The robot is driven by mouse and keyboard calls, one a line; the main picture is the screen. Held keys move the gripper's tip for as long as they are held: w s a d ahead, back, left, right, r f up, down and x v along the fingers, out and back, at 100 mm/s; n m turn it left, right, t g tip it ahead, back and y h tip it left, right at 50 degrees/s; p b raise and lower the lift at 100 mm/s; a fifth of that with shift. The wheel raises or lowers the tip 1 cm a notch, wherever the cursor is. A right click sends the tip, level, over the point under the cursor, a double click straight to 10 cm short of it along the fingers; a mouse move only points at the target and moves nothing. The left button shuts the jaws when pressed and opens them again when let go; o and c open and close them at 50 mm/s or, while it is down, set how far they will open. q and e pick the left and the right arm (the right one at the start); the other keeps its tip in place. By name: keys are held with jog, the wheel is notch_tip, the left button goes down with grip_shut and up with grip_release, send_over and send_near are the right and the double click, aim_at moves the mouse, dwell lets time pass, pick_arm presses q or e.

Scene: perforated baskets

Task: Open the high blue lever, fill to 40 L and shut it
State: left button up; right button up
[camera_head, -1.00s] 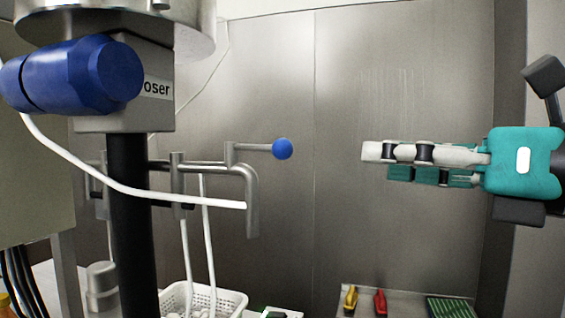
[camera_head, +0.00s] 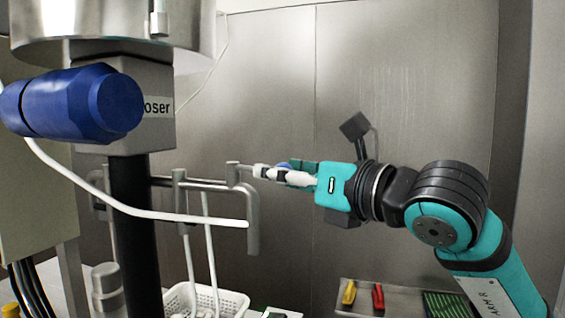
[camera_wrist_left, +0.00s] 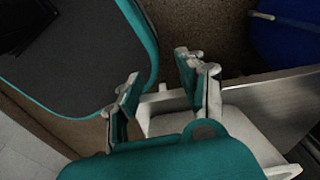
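The high lever is a grey metal bar (camera_head: 232,176) on the pipe outlet, with a round blue knob (camera_head: 284,165) at its end. My right gripper (camera_head: 262,172) is at this lever in the head view, its fingers reaching left across the bar and knob. The fingers hide most of the knob, and I cannot tell whether they are closed on it. My left gripper (camera_wrist_left: 157,65) shows only in the left wrist view, with its two fingers spread and nothing between them. No litre reading is visible.
A large blue cylinder (camera_head: 85,103) and a black column (camera_head: 135,230) stand at the left. A white hose (camera_head: 150,212) crosses to the spout. Below are a white perforated basket (camera_head: 235,303) and a tray (camera_head: 400,290) with yellow and red items.

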jog(key=shift+w+a, duration=0.2)
grip_shut()
dwell(0.3)
